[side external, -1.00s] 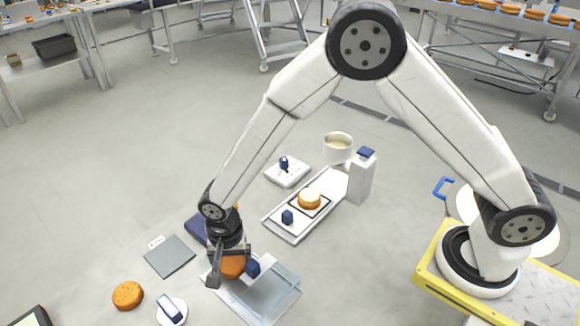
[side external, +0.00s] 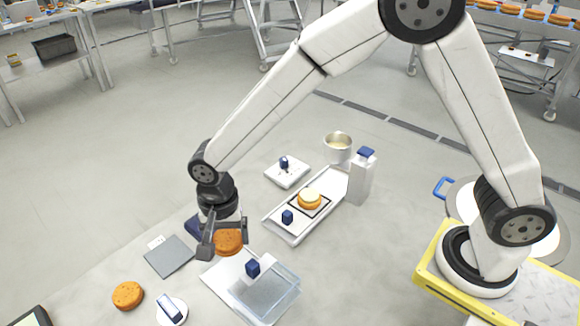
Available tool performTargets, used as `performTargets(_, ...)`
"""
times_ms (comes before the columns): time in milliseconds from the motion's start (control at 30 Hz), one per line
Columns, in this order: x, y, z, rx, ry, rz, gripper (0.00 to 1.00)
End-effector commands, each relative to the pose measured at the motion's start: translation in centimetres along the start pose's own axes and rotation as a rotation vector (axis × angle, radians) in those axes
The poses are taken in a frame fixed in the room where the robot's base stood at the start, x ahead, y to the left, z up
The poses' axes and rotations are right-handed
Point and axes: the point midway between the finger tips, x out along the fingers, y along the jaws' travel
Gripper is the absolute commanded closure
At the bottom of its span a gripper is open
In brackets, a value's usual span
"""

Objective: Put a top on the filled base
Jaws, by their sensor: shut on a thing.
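My gripper (side external: 224,245) is shut on a round orange-brown top (side external: 229,241) and holds it above the left edge of a clear box on a white board. The filled base (side external: 309,199), a round with a pale cream layer on it, sits on a dark-outlined square of a white tray (side external: 291,233), to the right of and behind my gripper. A second orange-brown round (side external: 128,295) lies on the table at the front left, apart from my gripper.
The clear box (side external: 275,291) has a blue-knobbed lid piece (side external: 253,268) by it. A white carton with a blue cap (side external: 361,177) and a metal pot (side external: 338,147) stand beyond the tray. A grey pad (side external: 169,256) and a white dish (side external: 171,310) lie at left.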

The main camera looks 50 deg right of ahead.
Motion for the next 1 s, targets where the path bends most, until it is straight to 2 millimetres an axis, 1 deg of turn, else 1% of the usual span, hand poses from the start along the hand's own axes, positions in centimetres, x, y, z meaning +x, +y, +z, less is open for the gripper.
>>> performTargets(367, 0.0, 0.1, -0.1, 0.003, 0.000, 0.000, 0.37)
performTargets(467, 0.0, 0.3, -0.6, 0.015, 0.000, 0.000, 0.37)
performTargets(567, -0.1, 0.7, -1.5, 0.038, 0.000, 0.000, 0.37)
performTargets(667, -0.2, 1.5, -2.9, 0.076, 0.000, 0.000, 0.37)
performTargets(767, -0.4, 2.6, -4.8, 0.128, 0.000, -0.001, 0.37)
performTargets(867, -0.5, 4.1, -6.9, 0.189, 0.000, 0.000, 0.37)
performTargets(1000, -0.8, 6.6, -9.9, 0.285, 0.000, 0.000, 0.37)
